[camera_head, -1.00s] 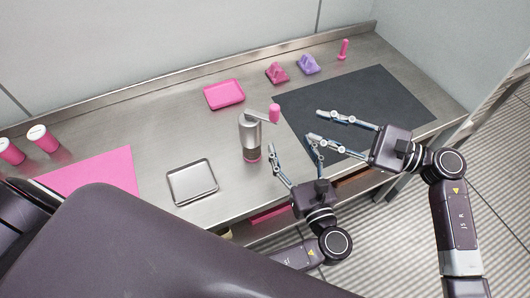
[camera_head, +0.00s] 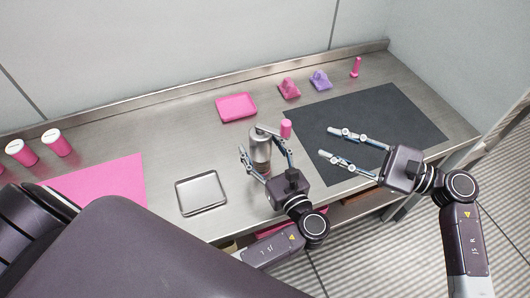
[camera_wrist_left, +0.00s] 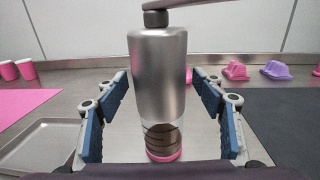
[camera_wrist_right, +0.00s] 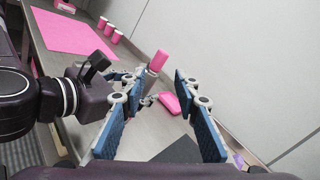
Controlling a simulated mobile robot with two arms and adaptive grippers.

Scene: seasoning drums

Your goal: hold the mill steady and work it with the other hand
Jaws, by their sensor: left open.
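The mill (camera_head: 261,146) stands upright on the steel counter, a silver cylinder with a crank on top and a pink crank knob (camera_head: 286,128). In the left wrist view the mill body (camera_wrist_left: 158,75) stands between my left fingers, with a dark band and pink base below. My left gripper (camera_head: 266,160) is open around the mill, with gaps on both sides. My right gripper (camera_head: 338,146) is open and empty, to the right of the mill over the dark mat. The knob also shows ahead of my right fingers in the right wrist view (camera_wrist_right: 158,60).
A steel tray (camera_head: 202,193) lies left of the mill, and a pink tray (camera_head: 237,106) lies behind it. Pink and purple items (camera_head: 320,79) and a small pink upright piece (camera_head: 356,67) stand at the back. The dark mat (camera_head: 385,115) is clear. Pink canisters (camera_head: 57,142) stand at far left.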

